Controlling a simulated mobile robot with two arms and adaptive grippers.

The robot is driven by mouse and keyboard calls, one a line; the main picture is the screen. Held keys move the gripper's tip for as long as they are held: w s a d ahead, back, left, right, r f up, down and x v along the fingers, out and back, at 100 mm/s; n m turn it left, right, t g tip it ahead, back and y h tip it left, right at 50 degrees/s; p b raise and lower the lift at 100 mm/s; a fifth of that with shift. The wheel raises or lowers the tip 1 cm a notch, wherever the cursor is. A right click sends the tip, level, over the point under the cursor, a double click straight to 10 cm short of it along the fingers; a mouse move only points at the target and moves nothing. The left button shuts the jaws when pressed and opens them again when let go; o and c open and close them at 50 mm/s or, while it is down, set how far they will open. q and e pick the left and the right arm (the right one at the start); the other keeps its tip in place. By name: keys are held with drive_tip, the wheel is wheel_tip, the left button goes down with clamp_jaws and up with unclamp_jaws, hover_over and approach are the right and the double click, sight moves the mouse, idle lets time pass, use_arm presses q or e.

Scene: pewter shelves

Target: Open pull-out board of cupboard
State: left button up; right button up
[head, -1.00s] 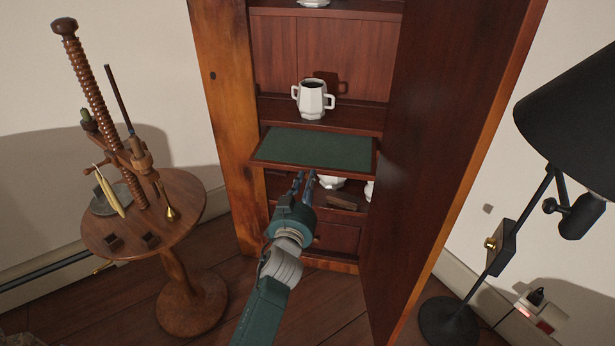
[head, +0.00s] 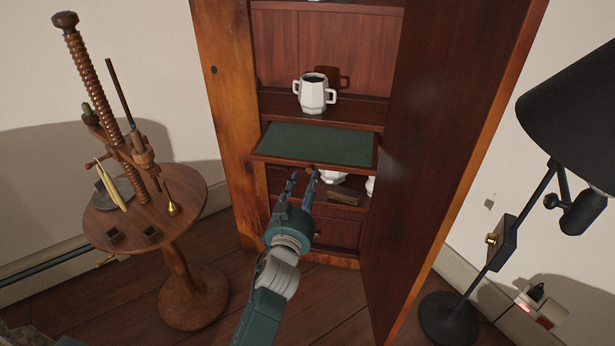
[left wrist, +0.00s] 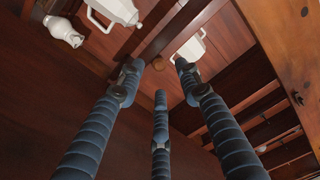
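The cupboard (head: 228,115) stands open, its tall door (head: 440,130) swung out to the right. The pull-out board (head: 318,145), green-topped with a brown wooden rim, sticks out of the cupboard below the shelf with the white two-handled mug (head: 314,95). My left gripper (head: 302,178) is just below and in front of the board's front edge, apart from it as far as I can tell. Its fingers are spread with nothing between them. They also show spread in the left wrist view (left wrist: 157,80), where I cannot make out the board. My right gripper is not in view.
Below the board are white vessels (head: 332,176), a brown block (head: 345,196) and a drawer (head: 336,233). A round wooden table (head: 185,200) with a tall wooden screw stands left. A black lamp (head: 575,115) stands right. Floor is free before the cupboard.

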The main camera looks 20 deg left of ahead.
use_arm(q)
drive_tip(key=s, duration=0.4)
drive_tip(key=shift+d, duration=0.3)
